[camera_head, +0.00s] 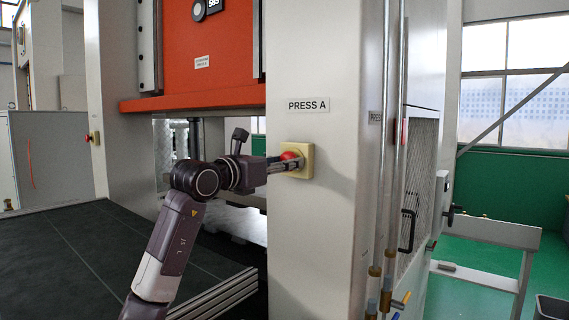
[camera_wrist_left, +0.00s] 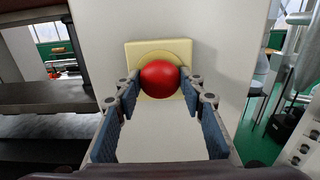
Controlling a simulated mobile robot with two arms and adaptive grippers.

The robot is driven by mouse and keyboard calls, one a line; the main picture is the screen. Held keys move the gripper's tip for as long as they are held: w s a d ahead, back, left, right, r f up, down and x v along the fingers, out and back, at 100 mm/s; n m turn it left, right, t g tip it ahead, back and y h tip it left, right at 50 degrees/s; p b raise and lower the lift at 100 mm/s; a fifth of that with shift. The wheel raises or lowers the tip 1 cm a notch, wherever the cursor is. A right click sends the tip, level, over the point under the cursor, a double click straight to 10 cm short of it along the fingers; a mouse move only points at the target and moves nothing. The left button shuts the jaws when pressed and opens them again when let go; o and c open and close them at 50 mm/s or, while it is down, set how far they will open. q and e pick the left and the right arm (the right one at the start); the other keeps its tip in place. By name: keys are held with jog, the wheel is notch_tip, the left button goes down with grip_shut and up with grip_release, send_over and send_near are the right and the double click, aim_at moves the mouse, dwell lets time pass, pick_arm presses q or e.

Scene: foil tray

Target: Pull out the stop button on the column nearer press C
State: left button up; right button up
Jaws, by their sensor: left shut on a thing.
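A red stop button (camera_head: 288,155) sits on a pale yellow square housing (camera_head: 306,161) on the grey column (camera_head: 318,215) labelled PRESS A. In the left wrist view the red button (camera_wrist_left: 160,77) is centred against its yellow plate (camera_wrist_left: 180,48). My left gripper (camera_head: 284,164) reaches it from the left and is shut on it, one finger on each side of the red cap. Another small red button (camera_head: 88,138) shows on the farther column (camera_head: 110,95) at the left. My right gripper is in neither view.
The orange press ram (camera_head: 215,60) hangs above my left arm. A dark bed (camera_head: 80,245) lies below it. Vertical pipes (camera_head: 393,150) and a mesh guard door (camera_head: 418,170) with a handle stand right of the column.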

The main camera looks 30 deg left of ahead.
pick_arm(q)
grip_shut()
jog(key=shift+s+b, duration=0.5)
jog(key=shift+b, duration=0.05)
jog(key=o, duration=0.7)
grip_release()
jog(key=shift+f, duration=0.1)
jog(key=o, duration=0.5)
jog(key=shift+s, duration=0.2)
jog(key=shift+c, duration=0.2)
jog(key=shift+s+a, duration=0.1)
jog(key=shift+s, duration=0.05)
jog(key=s, duration=1.1)
jog(key=shift+s+a, duration=0.35)
jog(key=shift+a, duration=0.05)
